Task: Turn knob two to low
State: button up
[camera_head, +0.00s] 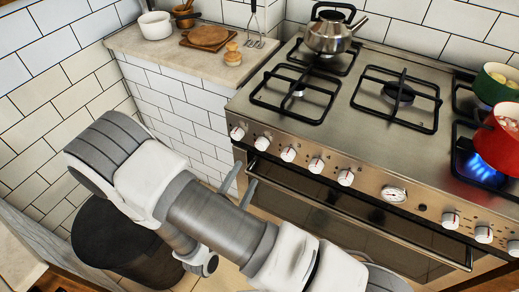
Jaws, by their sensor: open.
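The stove (330,130) has a row of white knobs along its front panel. The second knob from the left (262,143) sits between the leftmost knob (237,132) and the third knob (288,154). I cannot read any numbers or a low mark, nor tell its exact setting. My gripper (240,184) is open and empty, its two grey fingers apart in front of the oven door, below the left knobs. It appears to touch no knob. The gripper's body is partly hidden behind my arm.
A kettle (330,35) stands on the back left burner. A red pot (500,140) is over a lit blue flame (480,170) at right, with a green pot (495,84) behind it. The oven handle (350,215) runs below the knobs. A dark bin (120,240) stands at lower left.

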aim_at(260, 147)
jog(key=x, duration=1.1)
jog(key=shift+b, duration=0.35)
grip_shut()
